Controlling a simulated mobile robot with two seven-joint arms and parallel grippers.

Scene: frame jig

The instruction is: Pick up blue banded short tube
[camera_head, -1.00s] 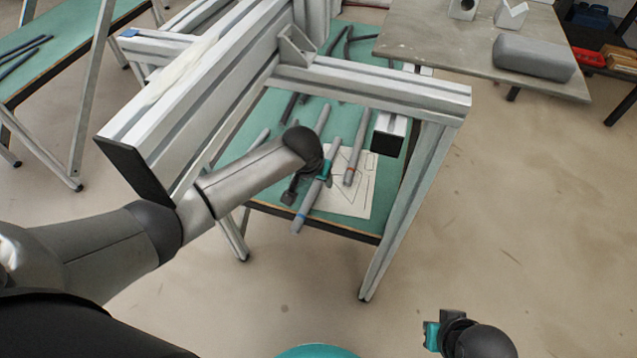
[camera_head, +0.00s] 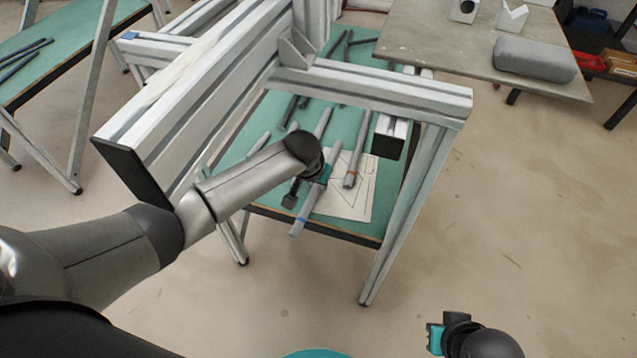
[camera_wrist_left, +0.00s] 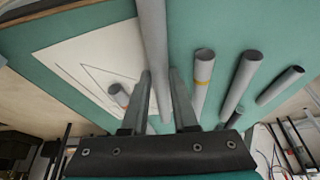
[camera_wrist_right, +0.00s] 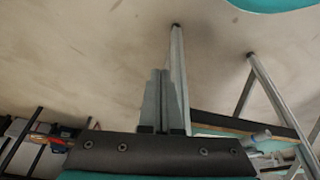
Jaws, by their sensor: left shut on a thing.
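The blue banded short tube (camera_head: 298,226) is a grey tube with a blue band near its front end, which sticks out past the table's front edge. My left gripper (camera_head: 321,174) is shut on it. In the left wrist view the held tube (camera_wrist_left: 154,40) runs between the fingers of my left gripper (camera_wrist_left: 159,78). I cannot tell whether the tube is clear of the tabletop. My right gripper (camera_head: 436,338) is at the bottom right of the head view, away from the tubes. In the right wrist view its fingers (camera_wrist_right: 160,80) are together and empty.
A red banded tube (camera_head: 351,178) lies right of the held tube, over a paper drawing (camera_head: 352,204) on the green table (camera_head: 360,231). A yellow banded tube (camera_wrist_left: 203,82) and other tubes lie nearby. A metal profile frame (camera_head: 400,89) stands over the table, close to my left arm.

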